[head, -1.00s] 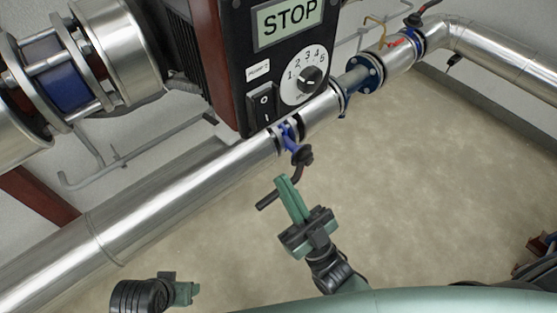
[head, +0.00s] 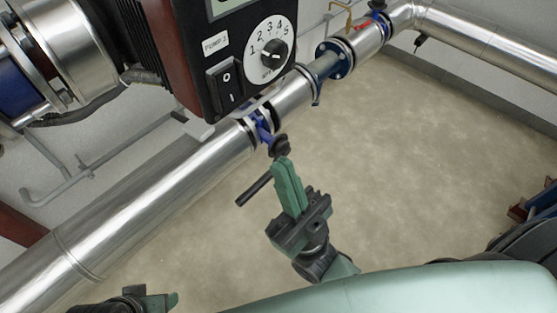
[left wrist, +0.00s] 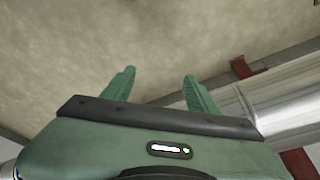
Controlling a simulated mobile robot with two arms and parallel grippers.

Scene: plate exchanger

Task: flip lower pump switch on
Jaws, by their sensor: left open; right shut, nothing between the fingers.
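The pump switch (head: 226,86) is a black rocker marked O and I on the dark control panel (head: 207,68), at the upper middle of the head view. A label reading PUMP 2 (head: 215,44) sits above it. My right gripper (head: 283,163) is shut and empty, below and right of the switch in the picture and apart from it. Its fingertips overlap the valve handle in this view; I cannot tell whether they touch. My left gripper (head: 172,300) is at the bottom edge, far from the panel. The left wrist view shows its fingers (left wrist: 160,85) apart with nothing between them.
A numbered dial (head: 270,52) is right of the switch. A silver pipe (head: 165,195) runs diagonally below the panel, with a blue valve (head: 262,132) and dark handle (head: 255,190). Another flange (head: 333,60) is farther along. Open floor (head: 420,150) lies to the right.

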